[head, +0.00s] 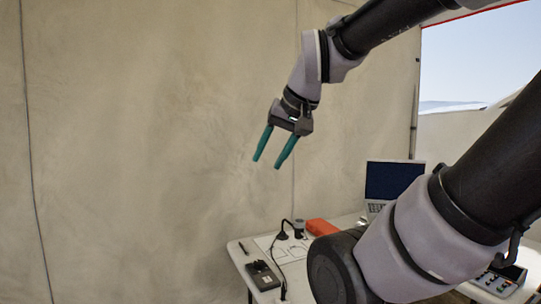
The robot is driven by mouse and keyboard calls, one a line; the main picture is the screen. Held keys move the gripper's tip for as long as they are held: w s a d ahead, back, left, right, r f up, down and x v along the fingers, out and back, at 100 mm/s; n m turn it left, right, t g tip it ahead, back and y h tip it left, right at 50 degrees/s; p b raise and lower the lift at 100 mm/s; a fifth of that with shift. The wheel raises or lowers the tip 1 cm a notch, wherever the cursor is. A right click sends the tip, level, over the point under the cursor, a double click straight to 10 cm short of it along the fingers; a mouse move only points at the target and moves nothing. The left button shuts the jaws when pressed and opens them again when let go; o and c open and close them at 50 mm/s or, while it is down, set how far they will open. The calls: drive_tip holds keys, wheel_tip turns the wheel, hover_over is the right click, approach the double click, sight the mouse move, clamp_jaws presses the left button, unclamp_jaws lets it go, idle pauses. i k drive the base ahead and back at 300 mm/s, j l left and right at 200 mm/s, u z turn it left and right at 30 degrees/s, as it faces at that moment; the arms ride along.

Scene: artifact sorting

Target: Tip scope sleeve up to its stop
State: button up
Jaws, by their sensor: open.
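My gripper (267,162) hangs in the air in front of the tan wall, high above the table. Its two teal fingers are apart, point down and to the left, and hold nothing. A small dark device with a curved neck and a cable (283,230) stands on the table's left part, below my gripper and well apart from it. It may be the scope, but it is too small to tell, and I cannot make out a sleeve or its tilt.
The white table (238,254) bears a black box (263,275), a small grey cylinder (299,227), an orange case (321,228) and an open laptop (394,181). A device with coloured buttons (499,281) is at the right. My arm hides much of the table.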

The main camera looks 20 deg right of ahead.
sight(299, 234)
drive_tip(key=z, duration=0.8)
drive_tip(key=i+l+u, duration=0.45)
drive_tip(key=k+j, duration=0.05)
